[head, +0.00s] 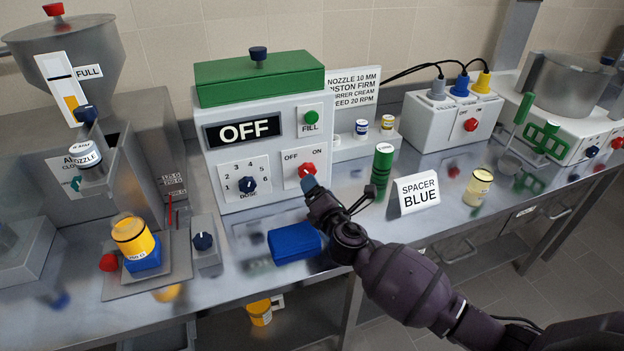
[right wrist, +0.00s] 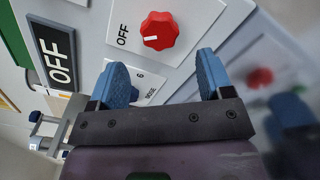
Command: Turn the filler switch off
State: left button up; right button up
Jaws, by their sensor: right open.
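The filler (head: 262,125) is a light grey box with a green lid, and its black display (head: 243,131) reads OFF. Its switch is a red knob (head: 307,170) between the OFF and ON labels. The knob also shows in the right wrist view (right wrist: 160,30), where its white mark points toward the word OFF. My right gripper (head: 311,185) is in front of the switch panel. In the right wrist view the gripper (right wrist: 163,76) has its blue fingertips apart with nothing between them, and the knob lies just beyond them, apart from both. My left gripper is not in view.
A dose dial (head: 248,184) is left of the switch and a green FILL button (head: 311,117) above it. A blue block (head: 294,243) lies under my right arm. A green cylinder (head: 382,165) and a SPACER BLUE sign (head: 418,193) stand to the right.

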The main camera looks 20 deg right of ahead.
jog(key=shift+s, duration=2.15)
jog(key=shift+d, duration=0.1)
jog(key=s+d+f+m+g+h, duration=0.1)
jog(key=s+m, duration=0.1)
jog(key=m, duration=0.1)
jog(key=s+d+f+m+g+h, duration=0.1)
jog(key=s+d+m, duration=0.1)
jog(key=s+m, duration=0.1)
jog(key=s+d+f+m+g+h, duration=0.1)
jog(key=s+d+m+h, duration=0.1)
jog(key=s+m, duration=0.1)
jog(key=shift+s+f+m+g, duration=0.15)
jog(key=shift+m+g, duration=0.25)
jog(key=shift+m, duration=0.3)
jog(key=s+d+f+m+g+y, duration=0.1)
jog(key=s+m+g, duration=0.55)
jog(key=s, duration=0.65)
jog(key=s+d+f+m+g+y, duration=0.15)
jog(key=s+m+g, duration=0.25)
jog(key=s+m, duration=0.7)
jog(key=w+f+n+t, duration=0.3)
jog(key=w+f+t, duration=0.2)
jog(key=f+t, duration=0.3)
jog(key=shift+w+a+f+y, duration=0.15)
jog(key=shift+w+f+y, duration=0.2)
jog(key=shift+f, duration=1)
